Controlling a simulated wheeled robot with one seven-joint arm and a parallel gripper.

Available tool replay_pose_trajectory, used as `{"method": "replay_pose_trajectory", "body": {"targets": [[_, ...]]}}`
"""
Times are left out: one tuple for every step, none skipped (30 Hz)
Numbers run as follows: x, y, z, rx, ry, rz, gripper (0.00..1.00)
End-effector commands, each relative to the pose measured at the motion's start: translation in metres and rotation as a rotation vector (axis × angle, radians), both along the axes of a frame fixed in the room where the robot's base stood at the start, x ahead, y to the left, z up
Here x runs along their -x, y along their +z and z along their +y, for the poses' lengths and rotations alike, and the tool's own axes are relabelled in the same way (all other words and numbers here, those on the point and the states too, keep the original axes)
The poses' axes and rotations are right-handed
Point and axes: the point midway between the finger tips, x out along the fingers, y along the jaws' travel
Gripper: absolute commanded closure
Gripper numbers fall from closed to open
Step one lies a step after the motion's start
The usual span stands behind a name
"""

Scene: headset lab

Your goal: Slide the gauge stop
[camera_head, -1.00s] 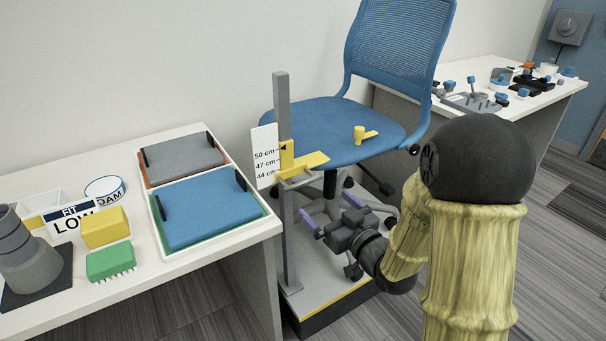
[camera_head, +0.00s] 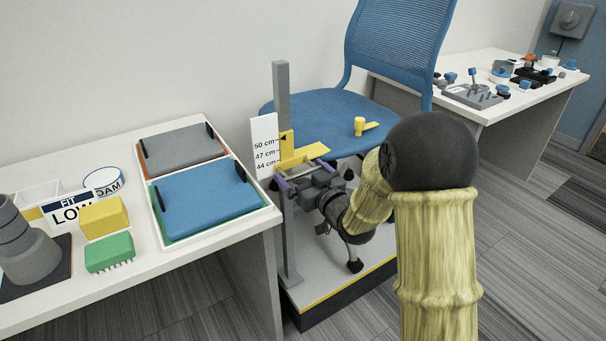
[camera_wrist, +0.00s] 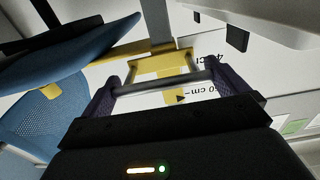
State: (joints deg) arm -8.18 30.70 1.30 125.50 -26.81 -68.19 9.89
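The gauge is a grey upright post (camera_head: 282,90) with a white scale card (camera_head: 264,130) marked 50, 47 and 44 cm. Its yellow stop (camera_head: 305,157) sits on the post with its black pointer near the 50 cm mark. The stop also shows in the wrist view (camera_wrist: 158,66). A grey bar handle (camera_wrist: 165,88) is on the stop. My gripper (camera_head: 304,177) is at the handle, just below the yellow arm. Its purple fingers are spread wide, and the bar crosses the gap between them in the wrist view. I cannot tell whether they touch it.
The left table (camera_head: 240,228) holds trays, blocks and a sign. The right table (camera_head: 500,115) holds small parts.

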Motion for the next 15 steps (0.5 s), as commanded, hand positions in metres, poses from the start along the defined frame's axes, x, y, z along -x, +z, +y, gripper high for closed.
{"method": "replay_pose_trajectory", "body": {"targets": [[0.000,0.000,0.000,0.000,0.000,0.000,0.12],[0.000,0.000,0.000,0.000,0.000,0.000,0.18],[0.000,0.000,0.000,0.000,0.000,0.000,0.26],[0.000,0.000,0.000,0.000,0.000,0.000,0.31],[0.000,0.000,0.000,0.000,0.000,0.000,0.37],[0.000,0.000,0.000,0.000,0.000,0.000,0.45],[0.000,0.000,0.000,0.000,0.000,0.000,0.51],[0.000,0.000,0.000,0.000,-0.001,0.000,0.56],[0.000,0.000,0.000,-0.001,-0.001,-0.001,0.56],[0.000,0.001,-0.001,-0.001,-0.001,-0.001,0.56],[0.000,0.002,-0.001,-0.001,-0.001,-0.001,0.56],[0.000,0.005,-0.001,0.000,-0.001,-0.001,0.56],[0.000,0.007,-0.001,0.000,-0.001,-0.002,0.56],[0.000,0.011,-0.001,0.000,-0.001,-0.002,0.56],[0.000,0.017,-0.001,-0.001,-0.001,-0.004,0.56]]}}
